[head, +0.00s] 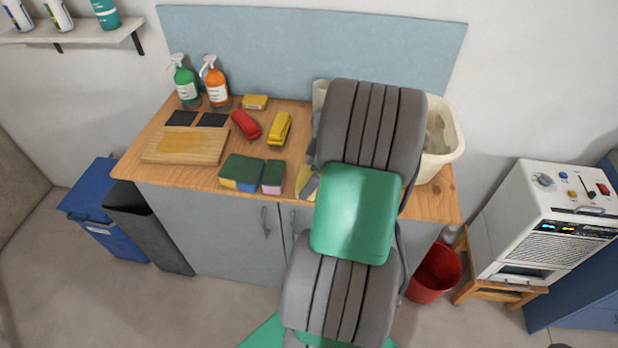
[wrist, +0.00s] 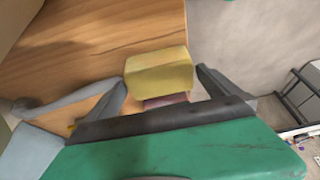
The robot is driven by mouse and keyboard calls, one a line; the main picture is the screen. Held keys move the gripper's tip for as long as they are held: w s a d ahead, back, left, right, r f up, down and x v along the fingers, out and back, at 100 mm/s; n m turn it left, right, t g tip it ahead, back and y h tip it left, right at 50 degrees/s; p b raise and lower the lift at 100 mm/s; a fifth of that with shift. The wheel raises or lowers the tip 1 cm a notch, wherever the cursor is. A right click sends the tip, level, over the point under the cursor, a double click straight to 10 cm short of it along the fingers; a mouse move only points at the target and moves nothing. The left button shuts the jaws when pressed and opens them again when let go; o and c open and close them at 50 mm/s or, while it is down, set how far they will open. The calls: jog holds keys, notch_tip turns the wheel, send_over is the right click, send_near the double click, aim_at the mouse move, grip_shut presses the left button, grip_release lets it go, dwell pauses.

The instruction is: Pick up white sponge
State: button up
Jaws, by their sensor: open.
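I cannot make out a plainly white sponge in either view. My gripper (wrist: 162,80) is open, its two dark fingers spread to the left and right of a pale yellow block (wrist: 158,70) in the wrist view. A purplish-pink part shows below the block's yellow face; I cannot tell if it belongs to the same piece. No clear grip or contact shows. In the head view my arm hides most of the gripper. A yellow piece (head: 303,180) shows beside my arm at the counter's front edge, perhaps the same block.
On the wooden counter (head: 200,180) are a green-topped yellow-blue sponge (head: 241,170), a green-pink sponge (head: 273,177), a cutting board (head: 186,145), red (head: 246,125) and yellow (head: 279,129) items, and spray bottles (head: 215,85). A cream tub (head: 445,135) stands right, partly behind my arm.

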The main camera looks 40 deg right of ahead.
jog(key=shift+x, duration=0.8)
jog(key=c, duration=1.3)
jog(key=shift+r, duration=0.1)
jog(key=shift+r, duration=0.1)
